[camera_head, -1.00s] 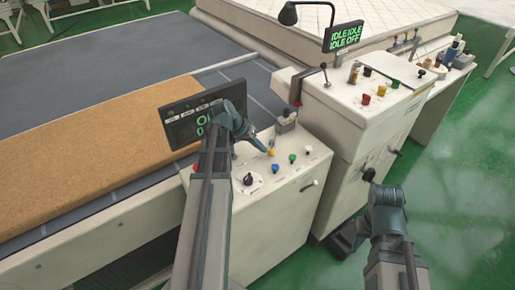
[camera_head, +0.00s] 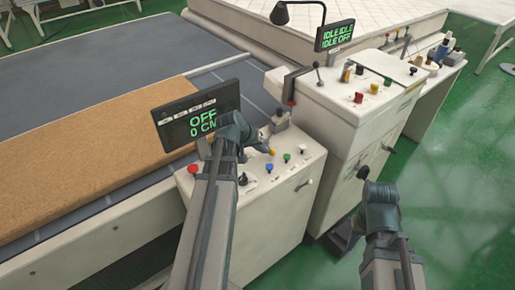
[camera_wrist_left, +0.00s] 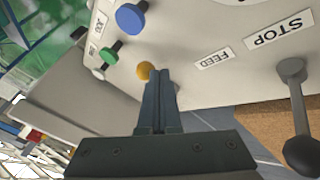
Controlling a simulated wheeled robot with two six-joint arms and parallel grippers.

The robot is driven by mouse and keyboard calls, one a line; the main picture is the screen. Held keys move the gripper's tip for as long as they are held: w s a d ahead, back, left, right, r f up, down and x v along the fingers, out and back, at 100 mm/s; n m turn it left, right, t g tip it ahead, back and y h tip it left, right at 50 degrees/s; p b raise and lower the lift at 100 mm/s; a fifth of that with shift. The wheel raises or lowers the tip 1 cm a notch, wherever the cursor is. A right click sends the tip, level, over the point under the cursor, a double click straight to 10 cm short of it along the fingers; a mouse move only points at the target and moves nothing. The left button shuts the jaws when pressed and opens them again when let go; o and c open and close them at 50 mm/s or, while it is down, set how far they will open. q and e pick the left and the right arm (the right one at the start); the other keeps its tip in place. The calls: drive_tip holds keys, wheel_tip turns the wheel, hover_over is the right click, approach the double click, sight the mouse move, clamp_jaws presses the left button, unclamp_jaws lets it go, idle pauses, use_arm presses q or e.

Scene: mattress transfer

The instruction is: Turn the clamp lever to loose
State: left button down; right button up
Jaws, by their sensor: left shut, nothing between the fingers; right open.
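I cannot tell for sure which handle is the clamp lever. A grey lever with a black ball end (camera_wrist_left: 293,115) lies at the right of the left wrist view, below the STOP label. My left gripper (camera_head: 266,150) is shut and empty over the low control box (camera_head: 275,210). In the left wrist view its fingertips (camera_wrist_left: 160,74) are beside a yellow knob (camera_wrist_left: 145,70); contact is unclear. My right gripper (camera_head: 364,174) is open in front of the tall console, away from the box.
Green (camera_head: 287,158) and blue (camera_head: 269,168) knobs sit close by on the low box. A display reading OFF, 0 CM (camera_head: 197,112) stands behind my left arm. A brown slab (camera_head: 85,160) lies on the conveyor at left. The green floor (camera_head: 460,200) at right is clear.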

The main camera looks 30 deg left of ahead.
sight(273, 150)
use_arm(q)
drive_tip(key=d+n+y, duration=0.1)
drive_tip(key=w+d+n+y, duration=0.1)
drive_tip(key=n, duration=0.1)
drive_tip(key=d+n, duration=0.1)
drive_tip(key=shift+w+n+y, duration=0.3)
drive_tip(key=shift+w+y, duration=0.1)
drive_tip(key=w+d+n+y, duration=0.1)
drive_tip(key=w+n+y, duration=0.1)
drive_tip(key=n, duration=0.1)
drive_tip(key=shift+w+d+n, duration=0.15)
drive_tip(key=shift+d+n, duration=0.15)
drive_tip(key=shift+d, duration=0.05)
drive_tip(key=shift+w+d, duration=0.2)
drive_tip(key=shift+w, duration=0.45)
drive_tip(key=shift+w+d, duration=0.2)
drive_tip(key=shift+w, duration=0.45)
drive_tip(key=shift+w, duration=0.15)
drive_tip(key=shift+r, duration=0.2)
use_arm(e)
drive_tip(key=shift+r, duration=0.15)
